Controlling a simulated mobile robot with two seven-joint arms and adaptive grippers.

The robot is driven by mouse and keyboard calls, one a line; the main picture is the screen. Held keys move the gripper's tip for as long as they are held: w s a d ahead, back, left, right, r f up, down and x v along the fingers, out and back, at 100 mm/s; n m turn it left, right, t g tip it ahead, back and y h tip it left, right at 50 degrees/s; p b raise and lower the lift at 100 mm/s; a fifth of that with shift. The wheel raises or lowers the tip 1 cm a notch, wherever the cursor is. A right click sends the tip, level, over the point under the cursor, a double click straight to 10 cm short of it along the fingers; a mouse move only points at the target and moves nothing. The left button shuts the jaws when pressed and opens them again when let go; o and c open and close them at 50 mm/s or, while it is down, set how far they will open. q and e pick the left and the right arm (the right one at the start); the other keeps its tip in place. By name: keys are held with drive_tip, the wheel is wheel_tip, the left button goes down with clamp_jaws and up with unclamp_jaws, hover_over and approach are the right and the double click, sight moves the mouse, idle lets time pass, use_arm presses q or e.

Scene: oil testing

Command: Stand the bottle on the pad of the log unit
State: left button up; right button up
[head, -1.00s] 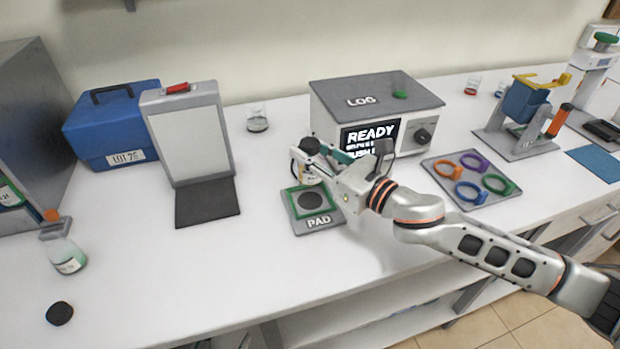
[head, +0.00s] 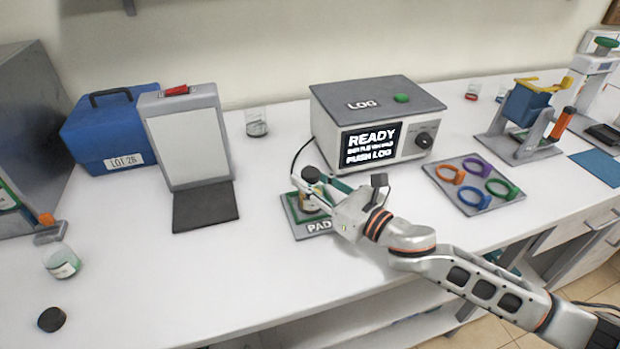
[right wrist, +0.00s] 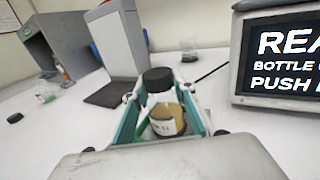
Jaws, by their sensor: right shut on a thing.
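The log unit (head: 378,172) is a white box with a grey top, a green button and a lit screen that starts with READY. Its pad (head: 290,212), grey with a green frame, lies in front of it. A small bottle (head: 311,203) with a black cap and amber contents is between the fingers of my right gripper (head: 322,194), over the pad. The right wrist view shows the bottle (right wrist: 165,120) upright between both fingers. Whether its base touches the pad is hidden. My left gripper is not in view.
A panel stand with a black mat (head: 206,207) is left of the pad. A ring tray (head: 455,206) lies to the right. A glass jar (head: 257,122) stands behind. An open jar (head: 61,262) and a black cap (head: 52,319) are at front left. Counter between them is clear.

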drive_tip(key=o, duration=1.2)
drive_tip(key=shift+r, duration=0.2)
drive_tip(key=v, duration=1.1)
drive_tip(key=shift+s+b, duration=0.1)
drive_tip(key=shift+b, duration=0.3)
drive_tip(key=shift+s+d, duration=0.3)
